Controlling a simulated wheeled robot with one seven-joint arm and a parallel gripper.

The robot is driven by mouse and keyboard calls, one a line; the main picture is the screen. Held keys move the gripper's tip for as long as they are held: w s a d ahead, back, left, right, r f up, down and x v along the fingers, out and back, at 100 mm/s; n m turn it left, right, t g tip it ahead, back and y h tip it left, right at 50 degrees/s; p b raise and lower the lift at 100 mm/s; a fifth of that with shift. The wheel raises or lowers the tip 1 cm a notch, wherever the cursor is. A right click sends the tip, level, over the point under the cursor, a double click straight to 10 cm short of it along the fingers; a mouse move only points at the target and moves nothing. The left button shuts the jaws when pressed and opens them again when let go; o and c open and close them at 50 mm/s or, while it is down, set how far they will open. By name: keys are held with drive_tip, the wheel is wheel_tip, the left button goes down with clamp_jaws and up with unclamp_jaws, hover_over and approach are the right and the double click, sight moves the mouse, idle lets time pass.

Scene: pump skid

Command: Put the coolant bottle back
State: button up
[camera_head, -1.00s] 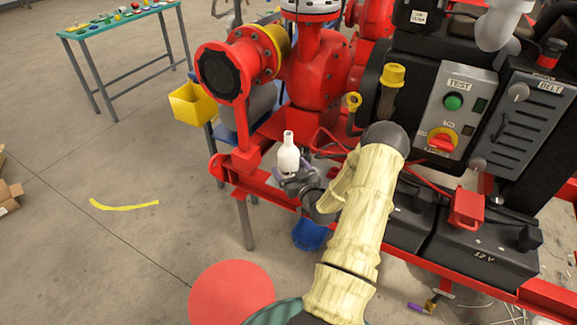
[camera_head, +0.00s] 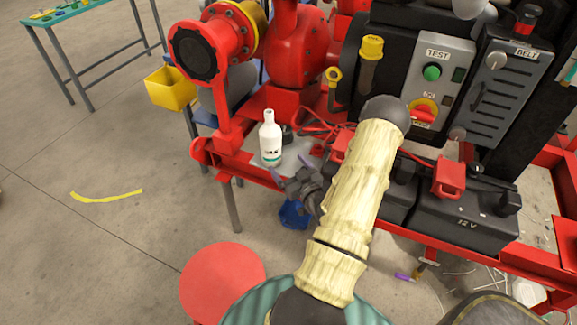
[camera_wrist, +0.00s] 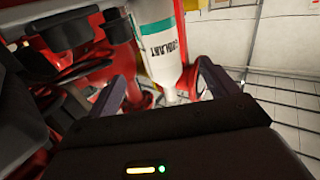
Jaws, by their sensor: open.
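The white coolant bottle (camera_head: 270,143) with a green band stands upright on the grey plate (camera_head: 296,160) of the red skid, near its front left corner. My gripper (camera_head: 284,178) is open just in front of and to the right of the bottle. In the wrist view the bottle (camera_wrist: 162,50) appears upside down, with its label lettering showing and its neck toward the two spread fingers (camera_wrist: 166,88). A gap shows between the bottle and each finger. The far side of the bottle is hidden.
Red pipes and a flange (camera_head: 198,52) rise behind the bottle. Thin red cables (camera_head: 325,125) lie to its right. A 12 V battery (camera_head: 462,215) and the control box (camera_head: 436,80) are farther right. A yellow bin (camera_head: 170,88) hangs at the left, with open floor beyond.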

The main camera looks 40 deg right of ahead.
idle(0.3)
drive_tip(key=w+a+r+n+g+y, duration=0.1)
drive_tip(key=w+a+n+g+y, duration=0.1)
drive_tip(key=w+a+g, duration=0.3)
drive_tip(key=w+a+r+n+g+y, duration=0.1)
drive_tip(key=a+r+n+g, duration=0.15)
drive_tip(key=a, duration=0.55)
drive_tip(key=s+a+r+m+g, duration=0.1)
drive_tip(key=s+a+r+g, duration=0.2)
drive_tip(key=s+a, duration=0.4)
drive_tip(key=s+a+r+m+g+y, duration=0.1)
drive_tip(key=s+a+r+g, duration=0.3)
drive_tip(key=a, duration=0.7)
drive_tip(key=s+r, duration=0.2)
drive_tip(key=s, duration=0.1)
drive_tip(key=shift+s, duration=0.3)
drive_tip(key=shift+g, duration=0.25)
